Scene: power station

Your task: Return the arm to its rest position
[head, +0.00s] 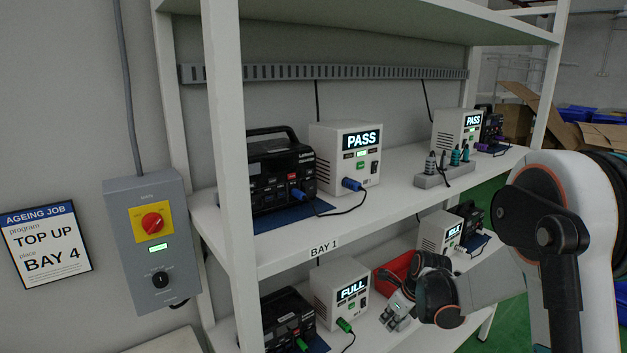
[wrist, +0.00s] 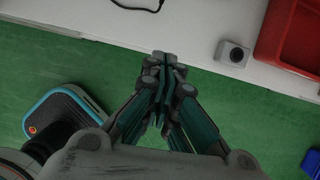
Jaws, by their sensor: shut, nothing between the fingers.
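My gripper (head: 398,312) hangs in front of the lower shelf in the head view, at the end of my bent arm on the right. In the wrist view my gripper (wrist: 163,88) has its fingers together with nothing between them. It points at the front edge of a white shelf (wrist: 190,32), with green floor below. I cannot tell the exact gap between the fingertips and the shelf edge.
A red bin (head: 397,268) lies behind my gripper on the lower shelf; it also shows in the wrist view (wrist: 291,42). A small grey block (wrist: 232,53) sits beside it. Testers and black power units fill both shelves. A white rack post (head: 226,150) stands left.

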